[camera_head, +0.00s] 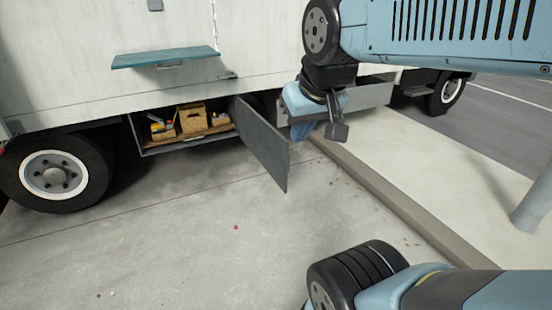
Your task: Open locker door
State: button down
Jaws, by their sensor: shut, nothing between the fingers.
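The locker (150,146) is a low compartment under the white truck body, left of centre. Its grey door (262,144) is hinged on the right side and stands swung well out from the truck, so the inside shows. Inside are a wooden box (191,120) and yellow tool-like items (160,130). My gripper (337,132) is to the right of the door, apart from it in the picture, shut and empty. Its fingertips are small and partly hidden by the wrist.
A teal shelf (168,57) juts from the truck side above the locker. A truck wheel (52,179) stands at the left. A kerb (385,195) runs along the right, with a grey post (536,203) beyond. The concrete (180,245) in front is clear.

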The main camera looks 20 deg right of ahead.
aim_at(271, 150)
jog(key=z, duration=0.4)
jog(key=i, duration=1.4)
jog(key=u, duration=0.45)
